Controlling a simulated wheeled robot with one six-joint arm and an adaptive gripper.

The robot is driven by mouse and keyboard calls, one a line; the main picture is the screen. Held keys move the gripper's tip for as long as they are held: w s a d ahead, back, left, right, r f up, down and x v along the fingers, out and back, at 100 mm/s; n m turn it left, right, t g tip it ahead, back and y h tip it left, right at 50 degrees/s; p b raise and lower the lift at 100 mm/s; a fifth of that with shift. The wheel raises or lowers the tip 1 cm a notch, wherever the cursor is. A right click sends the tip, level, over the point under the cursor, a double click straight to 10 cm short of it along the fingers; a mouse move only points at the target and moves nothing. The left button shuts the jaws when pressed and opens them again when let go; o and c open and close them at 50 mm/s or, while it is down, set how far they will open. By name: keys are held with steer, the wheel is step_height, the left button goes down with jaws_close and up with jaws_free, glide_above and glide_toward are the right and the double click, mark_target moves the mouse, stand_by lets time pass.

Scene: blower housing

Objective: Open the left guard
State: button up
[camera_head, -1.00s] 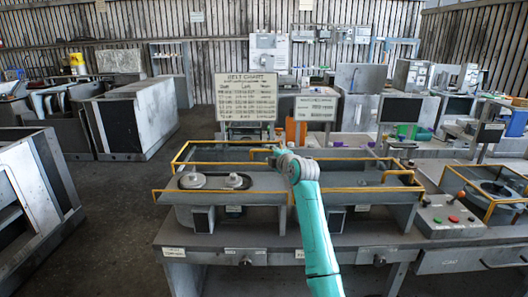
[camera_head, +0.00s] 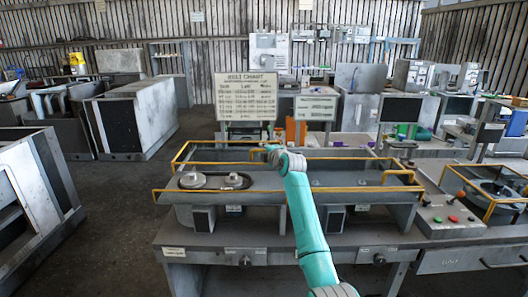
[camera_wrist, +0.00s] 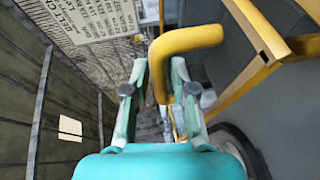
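The left guard (camera_head: 220,190) is a yellow rail frame around the left part of the grey housing on the bench. My gripper (camera_head: 268,149) is at the back right corner of this guard, over the housing. In the wrist view, a bent yellow bar (camera_wrist: 185,40) of the guard curves down between my two fingers (camera_wrist: 158,78). The fingers stand apart, with small gaps showing beside the bar. Whether either finger touches the bar cannot be told. A pale round pulley (camera_head: 192,180) and a dark oval part (camera_head: 235,181) lie inside the left guard.
The right yellow guard rail (camera_head: 365,189) runs beside the left one. A belt chart board (camera_head: 246,97) and a smaller sign (camera_head: 315,108) stand behind the housing. A control box with coloured buttons (camera_head: 446,217) is at the right.

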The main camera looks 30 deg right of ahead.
jaws_close()
steer(key=shift+w+d, duration=0.6)
steer(key=shift+w, duration=0.3)
steer(key=shift+w+d, duration=0.6)
steer(key=shift+w, duration=0.3)
steer(key=shift+o, duration=2.4)
jaws_free()
steer(key=shift+s, duration=0.1)
steer(key=v, duration=1.1)
steer(key=shift+s, duration=0.35)
steer(key=shift+a+r, duration=0.1)
